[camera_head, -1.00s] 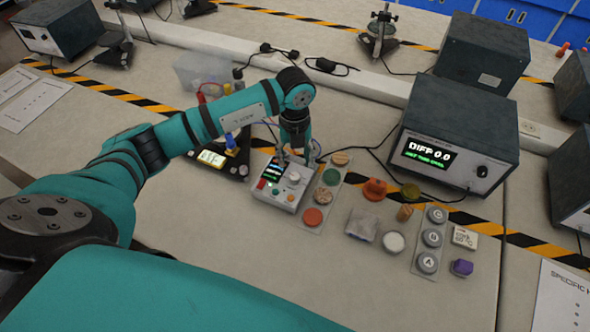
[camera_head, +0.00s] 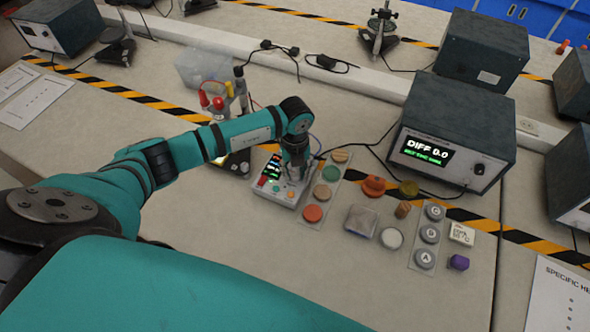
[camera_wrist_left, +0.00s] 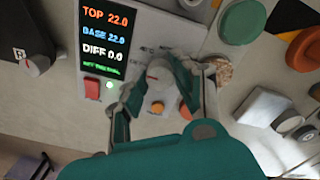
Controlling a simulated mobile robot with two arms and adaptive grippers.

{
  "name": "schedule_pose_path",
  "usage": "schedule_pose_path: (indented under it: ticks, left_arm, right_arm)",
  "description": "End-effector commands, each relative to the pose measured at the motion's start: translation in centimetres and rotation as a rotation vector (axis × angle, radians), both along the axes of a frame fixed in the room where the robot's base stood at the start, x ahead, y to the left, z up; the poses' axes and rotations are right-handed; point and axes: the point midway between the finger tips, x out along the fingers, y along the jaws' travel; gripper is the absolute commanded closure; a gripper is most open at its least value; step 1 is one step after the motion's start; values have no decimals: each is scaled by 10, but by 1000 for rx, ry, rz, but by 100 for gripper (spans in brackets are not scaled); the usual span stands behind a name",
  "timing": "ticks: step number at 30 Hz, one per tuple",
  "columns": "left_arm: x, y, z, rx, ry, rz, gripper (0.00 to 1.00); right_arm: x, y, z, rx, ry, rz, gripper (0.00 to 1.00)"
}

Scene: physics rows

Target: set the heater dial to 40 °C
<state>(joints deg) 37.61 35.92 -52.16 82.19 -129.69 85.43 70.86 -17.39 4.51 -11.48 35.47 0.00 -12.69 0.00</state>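The white heater control box (camera_head: 286,194) stands on the bench in the head view. In the left wrist view its dark screen (camera_wrist_left: 108,42) reads TOP 22.0, BASE 22.0, DIFF 0.0, with a small green line too blurred to read. A pale round dial (camera_wrist_left: 159,71) sits on the panel, above an orange button (camera_wrist_left: 157,107). My left gripper (camera_head: 291,177) is over the panel. In the left wrist view its fingers (camera_wrist_left: 155,82) are spread on either side of the dial; I cannot tell whether they touch it. My right gripper is not in view.
A red switch (camera_wrist_left: 92,88) and green light are left of the dial. A strip of coloured discs (camera_head: 321,191) lies close right of the box. The big display unit (camera_head: 455,135) reads DIFF 0.0. A flask stand with red bulbs (camera_head: 218,102) is behind my arm.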

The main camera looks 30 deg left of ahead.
Motion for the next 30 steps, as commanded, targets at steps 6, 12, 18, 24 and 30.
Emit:
schedule_pose_path:
  ticks: [6, 12, 18, 24, 30]
  left_arm:
    - [0, 0, 0, 0, 0, 0, 100]
    - [1, 0, 0, 0, -1, -9, 100]
    - [1, 0, -1, 0, -2, -74, 100]
    - [1, 1, -2, 0, -4, -208, 100]
    - [1, 1, -3, 1, -4, -381, 100]
  right_arm:
    - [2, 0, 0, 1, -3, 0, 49]
    - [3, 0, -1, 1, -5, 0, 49]
    - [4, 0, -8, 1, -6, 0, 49]
    - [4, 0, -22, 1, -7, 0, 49]
    - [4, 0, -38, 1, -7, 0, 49]
